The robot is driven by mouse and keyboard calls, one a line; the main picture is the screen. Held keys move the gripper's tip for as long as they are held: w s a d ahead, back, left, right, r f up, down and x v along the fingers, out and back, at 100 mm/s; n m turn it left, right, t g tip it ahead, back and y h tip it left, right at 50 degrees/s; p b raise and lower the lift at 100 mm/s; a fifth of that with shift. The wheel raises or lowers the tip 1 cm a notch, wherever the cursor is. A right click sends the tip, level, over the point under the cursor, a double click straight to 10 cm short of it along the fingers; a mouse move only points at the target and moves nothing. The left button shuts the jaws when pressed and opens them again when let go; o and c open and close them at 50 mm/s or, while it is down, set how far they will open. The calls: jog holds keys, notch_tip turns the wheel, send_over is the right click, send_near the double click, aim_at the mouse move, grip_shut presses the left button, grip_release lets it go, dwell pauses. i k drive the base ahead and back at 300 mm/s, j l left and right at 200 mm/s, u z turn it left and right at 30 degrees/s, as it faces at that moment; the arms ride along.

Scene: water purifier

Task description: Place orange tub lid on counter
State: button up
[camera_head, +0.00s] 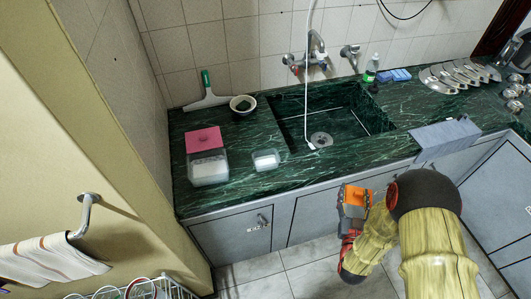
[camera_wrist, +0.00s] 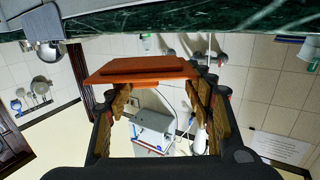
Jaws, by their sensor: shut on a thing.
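My gripper (camera_head: 350,222) is in front of the lower cabinets, low and forward of the counter's front edge. It is shut on the orange tub lid (camera_head: 358,194). In the wrist view, the flat orange lid (camera_wrist: 140,72) is between the two fingers of my gripper (camera_wrist: 162,92), just below the counter edge (camera_wrist: 205,14) in the picture and apart from it. The dark green marble counter (camera_head: 245,183) runs along the wall. Part of the lid is hidden by the fingers in the head view.
A clear tub (camera_head: 208,172) with a pink flat piece (camera_head: 203,140) behind it, and a small white tub (camera_head: 266,160), stand left of the sink (camera_head: 335,122). A bowl (camera_head: 243,104) is behind. A grey-blue box (camera_head: 445,138) lies at the front edge on the right. Bare counter lies before the sink.

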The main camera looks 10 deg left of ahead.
aim_at(250, 134)
jog(key=i+l+u, duration=0.15)
jog(key=u, duration=0.3)
jog(key=i+l+u, duration=0.15)
jog(key=l+u, duration=0.3)
jog(key=j, duration=0.1)
